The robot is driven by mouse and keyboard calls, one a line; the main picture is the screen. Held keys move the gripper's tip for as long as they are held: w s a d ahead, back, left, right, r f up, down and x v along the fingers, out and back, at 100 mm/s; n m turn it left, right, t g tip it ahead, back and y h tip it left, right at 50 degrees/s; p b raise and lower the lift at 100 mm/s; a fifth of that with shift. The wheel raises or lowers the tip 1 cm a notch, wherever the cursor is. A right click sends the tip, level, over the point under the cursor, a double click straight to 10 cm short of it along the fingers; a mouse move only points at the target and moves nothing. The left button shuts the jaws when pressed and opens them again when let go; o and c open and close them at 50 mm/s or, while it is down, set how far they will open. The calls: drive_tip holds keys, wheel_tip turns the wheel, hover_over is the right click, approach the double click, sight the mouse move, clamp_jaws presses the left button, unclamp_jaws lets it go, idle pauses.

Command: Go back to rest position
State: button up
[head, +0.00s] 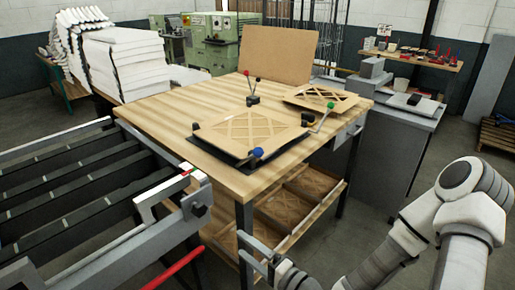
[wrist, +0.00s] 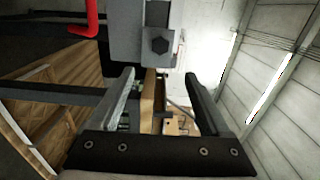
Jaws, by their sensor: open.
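My gripper (head: 246,246) is at the bottom centre of the head view, low beside the front leg of the wooden table (head: 133,118). My white and grey arm bends down to it from the right. In the wrist view my gripper (wrist: 159,76) has its two fingers wide apart, with nothing held between them. A grey metal part with a dark bolt (wrist: 160,45) shows just beyond the fingers. I cannot tell whether the fingers touch it.
A lattice filter panel (head: 247,132) lies on a black fixture with coloured knobs. Another panel (head: 320,98) lies behind it. Filter panels (head: 285,212) lie on the lower shelf. A grey cabinet (head: 392,160) stands right; floor shows beyond it.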

drive_tip(key=w+d+f+n+g+h, duration=0.3)
drive_tip(key=d+f+n+g+h, duration=0.1)
drive_tip(key=d+n+h, duration=0.35)
drive_tip(key=d+r+h, duration=0.6)
drive_tip(key=d+r, duration=0.2)
drive_tip(key=d, duration=0.2)
drive_tip(key=s+d+r+g+h, duration=0.1)
drive_tip(key=s+d+r, duration=0.15)
drive_tip(key=r, duration=0.25)
drive_tip(key=s+d+r+h, duration=0.1)
drive_tip(key=s+d+r, duration=0.1)
drive_tip(key=s+r, duration=0.3)
drive_tip(key=s+a+r+y, duration=0.1)
drive_tip(key=s+a+r, duration=0.1)
drive_tip(key=s, duration=0.3)
drive_tip(key=s+a+r+g, duration=0.1)
drive_tip(key=s+a+r, duration=0.1)
drive_tip(key=s+r, duration=0.2)
drive_tip(key=shift+s+r+y, duration=0.2)
drive_tip(key=shift+s+y, duration=0.15)
drive_tip(key=shift+s, duration=0.5)
drive_tip(key=shift+n, duration=0.25)
drive_tip(key=c, duration=0.5)
drive_tip(key=shift+a, duration=0.2)
